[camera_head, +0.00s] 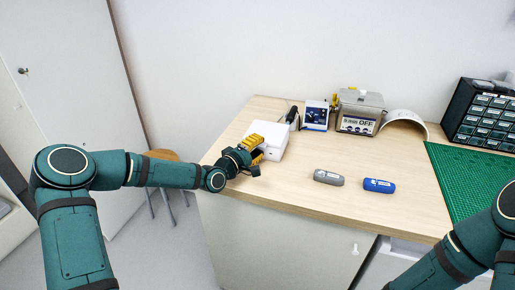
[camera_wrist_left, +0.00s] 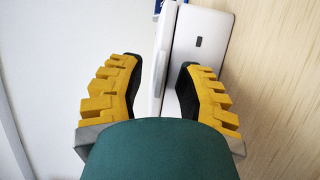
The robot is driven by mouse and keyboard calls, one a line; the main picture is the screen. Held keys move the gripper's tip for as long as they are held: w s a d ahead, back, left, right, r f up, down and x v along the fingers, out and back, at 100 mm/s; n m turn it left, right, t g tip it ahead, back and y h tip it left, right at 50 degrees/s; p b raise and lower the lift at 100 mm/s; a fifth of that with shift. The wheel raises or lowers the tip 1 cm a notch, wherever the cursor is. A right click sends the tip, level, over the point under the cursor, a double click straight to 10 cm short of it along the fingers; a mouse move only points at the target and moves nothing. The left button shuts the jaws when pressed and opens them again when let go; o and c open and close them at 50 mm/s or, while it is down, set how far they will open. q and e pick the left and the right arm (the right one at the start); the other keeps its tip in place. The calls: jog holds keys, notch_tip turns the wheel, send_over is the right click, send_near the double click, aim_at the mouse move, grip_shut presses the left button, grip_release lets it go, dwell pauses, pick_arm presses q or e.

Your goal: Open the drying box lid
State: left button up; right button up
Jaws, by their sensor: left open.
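The drying box appears to be the white box (camera_head: 272,139) at the left end of the bench; its lid looks closed. In the left wrist view, its pale face with a small dark square (camera_wrist_left: 199,41) lies at the top, beside a thin white edge. My left gripper (camera_head: 257,150) is at the near left side of the box, partly covering it. The left wrist view shows the yellow fingers (camera_wrist_left: 160,72) spread apart, with the box edge between their tips. I cannot tell whether they touch it. My right gripper is out of view.
A grey case (camera_head: 328,177) and a blue case (camera_head: 379,186) lie mid-bench. Behind stand a blue-and-white box (camera_head: 315,116), a metal unit reading OFF (camera_head: 359,112) and a curved white piece (camera_head: 404,121). A green mat (camera_head: 465,172) and dark drawer cabinet (camera_head: 485,117) are right.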

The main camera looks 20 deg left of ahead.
pick_arm(q)
jog(key=shift+w, duration=0.1)
grip_shut()
jog(key=shift+r, duration=0.1)
